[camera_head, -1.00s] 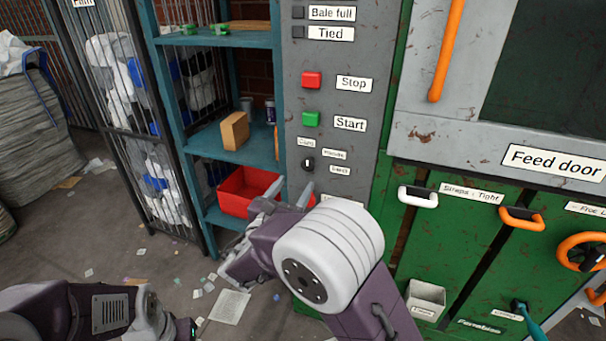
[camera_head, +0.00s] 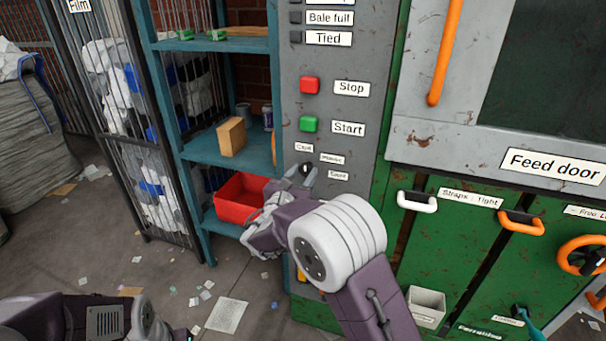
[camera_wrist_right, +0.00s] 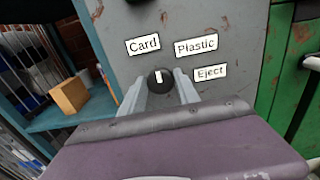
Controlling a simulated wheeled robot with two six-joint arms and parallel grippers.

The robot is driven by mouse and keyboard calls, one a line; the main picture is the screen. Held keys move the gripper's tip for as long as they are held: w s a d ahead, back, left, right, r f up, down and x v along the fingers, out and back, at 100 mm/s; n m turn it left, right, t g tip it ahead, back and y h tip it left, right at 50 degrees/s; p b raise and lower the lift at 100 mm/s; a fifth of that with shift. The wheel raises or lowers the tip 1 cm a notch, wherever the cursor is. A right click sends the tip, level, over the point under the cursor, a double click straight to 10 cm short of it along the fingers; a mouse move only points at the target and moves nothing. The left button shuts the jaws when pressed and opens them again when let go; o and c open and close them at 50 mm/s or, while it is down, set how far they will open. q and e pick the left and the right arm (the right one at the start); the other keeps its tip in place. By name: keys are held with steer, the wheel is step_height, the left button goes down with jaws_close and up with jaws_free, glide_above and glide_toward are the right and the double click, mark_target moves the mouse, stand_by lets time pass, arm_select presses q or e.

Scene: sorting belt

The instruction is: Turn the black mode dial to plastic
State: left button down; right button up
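The black mode dial (camera_wrist_right: 160,80) sits on the grey control panel (camera_wrist_right: 205,20), and its white mark points roughly straight up, between the Card label (camera_wrist_right: 143,46) and the Plastic label (camera_wrist_right: 196,46). The Eject label (camera_wrist_right: 211,72) is to its right. My right gripper (camera_wrist_right: 161,84) has one finger on each side of the dial, with what looks like a narrow gap; contact cannot be made out. In the head view the right gripper (camera_head: 304,174) is at the panel and partly covers the dial (camera_head: 306,168). My left gripper is out of view; only part of that arm shows at lower left.
Above the dial are a green Start button (camera_head: 308,124) and a red Stop button (camera_head: 310,85). Left of the panel, a teal shelf (camera_head: 225,145) holds a cardboard box (camera_head: 231,136) and a red bin (camera_head: 240,211). Green machine doors (camera_head: 455,240) with handles stand to the right.

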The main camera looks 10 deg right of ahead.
jaws_close()
steer(key=shift+f+m+b, duration=0.2)
steer(key=shift+m+b, duration=0.3)
steer(key=shift+b, duration=0.35)
steer(key=m+b, duration=0.6)
steer(key=b, duration=0.4)
steer(key=shift+d+f+m, duration=0.1)
steer(key=shift+f+m, duration=0.05)
steer(key=shift+m, duration=0.25)
steer(key=shift+s+r+m+b, duration=0.1)
steer(key=shift+r+m+b, duration=0.1)
steer(key=shift+m+b, duration=1)
steer(key=o, duration=1.1)
jaws_free()
steer(key=shift+r, duration=0.1)
